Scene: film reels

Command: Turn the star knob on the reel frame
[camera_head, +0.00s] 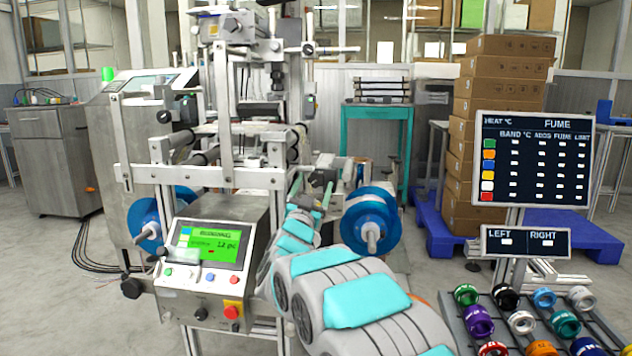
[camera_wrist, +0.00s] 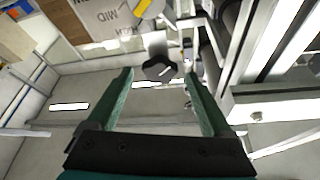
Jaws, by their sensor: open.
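In the wrist view, a dark star knob (camera_wrist: 159,68) with rounded lobes sits near the top middle, between the tips of my two green fingers. My gripper (camera_wrist: 158,76) is open, with a visible gap on both sides of the knob. The fingers do not appear to touch it, and how deep it sits between them I cannot tell. In the head view, my gripper (camera_head: 313,186) is at the right side of the metal reel frame (camera_head: 215,177). I cannot make out the knob there for certain.
Blue reels (camera_head: 369,220) flank the frame. A control box (camera_head: 209,258) with a green screen stands in front. A rack of coloured rings (camera_head: 480,322) and a sign (camera_head: 533,158) are at the right. Stacked cartons (camera_head: 497,120) stand on a blue pallet (camera_head: 437,232) behind.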

